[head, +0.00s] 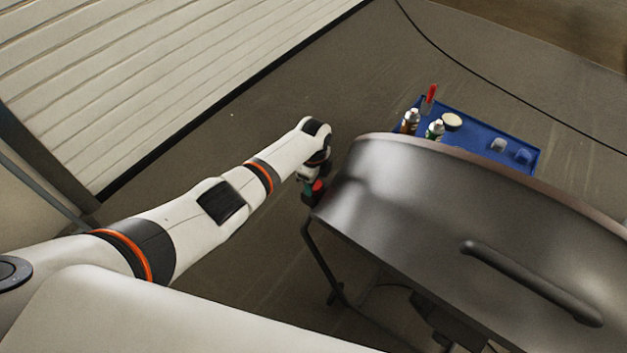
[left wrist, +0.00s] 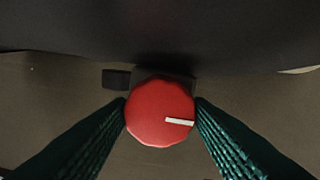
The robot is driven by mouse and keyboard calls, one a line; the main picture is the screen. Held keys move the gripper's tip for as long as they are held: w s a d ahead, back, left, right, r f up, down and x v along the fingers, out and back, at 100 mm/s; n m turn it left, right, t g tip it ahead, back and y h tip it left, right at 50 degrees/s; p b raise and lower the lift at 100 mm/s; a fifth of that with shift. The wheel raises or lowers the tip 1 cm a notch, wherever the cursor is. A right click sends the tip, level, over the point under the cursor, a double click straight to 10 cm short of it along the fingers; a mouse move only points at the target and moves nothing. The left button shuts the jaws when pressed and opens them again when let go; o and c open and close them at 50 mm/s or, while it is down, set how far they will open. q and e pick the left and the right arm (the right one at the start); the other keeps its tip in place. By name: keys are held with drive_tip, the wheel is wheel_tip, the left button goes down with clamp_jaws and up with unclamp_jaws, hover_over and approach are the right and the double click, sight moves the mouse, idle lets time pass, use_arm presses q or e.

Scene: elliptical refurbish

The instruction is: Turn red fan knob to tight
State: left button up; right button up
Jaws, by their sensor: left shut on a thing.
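The red fan knob (left wrist: 158,110) is round with a slightly faceted edge and sits between the two green fingers of my left gripper (left wrist: 160,115) in the left wrist view. A white mark on its face points to the right, tilted very slightly down. The fingertips touch the knob on both sides. In the head view, my left gripper (head: 312,190) is at the left end of the dark metal elliptical body (head: 440,200), with a bit of red showing there. Much of the knob is hidden in that view. My right gripper does not show.
A blue tray (head: 480,139) with bottles, a red-handled item (head: 429,93) and small containers stands behind the metal body. A dark handle bar (head: 530,283) sticks out from its front. A slatted white wall (head: 130,75) is at the left. Bare floor lies between.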

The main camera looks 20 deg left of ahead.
use_arm(q)
drive_tip(key=shift+d, duration=0.1)
drive_tip(key=o, duration=0.7)
drive_tip(key=shift+r+p, duration=1.15)
drive_tip(key=shift+r, duration=4.9)
